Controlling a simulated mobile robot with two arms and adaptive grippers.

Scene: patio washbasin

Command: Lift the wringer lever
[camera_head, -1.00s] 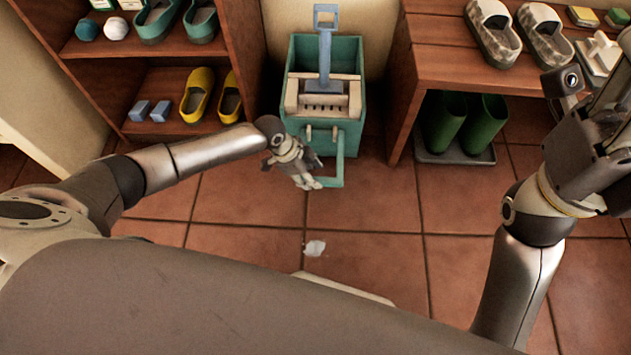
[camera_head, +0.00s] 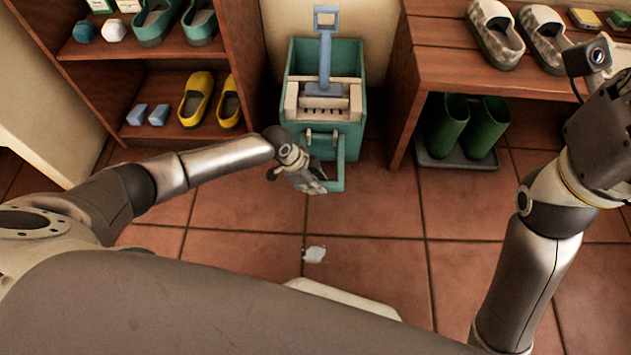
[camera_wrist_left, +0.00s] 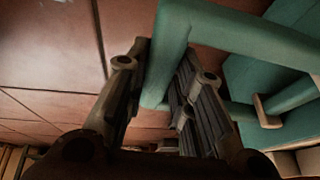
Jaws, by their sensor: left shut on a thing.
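The wringer lever (camera_head: 340,165) is a teal bar bent into a loop, hanging low at the front of the teal mop bucket (camera_head: 320,142). In the left wrist view the lever (camera_wrist_left: 168,48) runs between my two dark fingers. My left gripper (camera_head: 317,186) is at the lower left end of the lever, shut on it. The pale wringer (camera_head: 291,103) sits in the top of the bucket, with a blue-handled tool (camera_head: 325,60) upright in it. My right gripper is at the right edge of the head view, partly cut off, and its fingertips cannot be made out.
A wooden shelf (camera_head: 125,95) with shoes stands left of the bucket. A wooden bench (camera_head: 430,60) stands to the right, with green boots (camera_head: 447,125) on a tray beneath. A pale scrap (camera_head: 315,254) lies on the tiles. The tiled floor in front is otherwise mostly clear.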

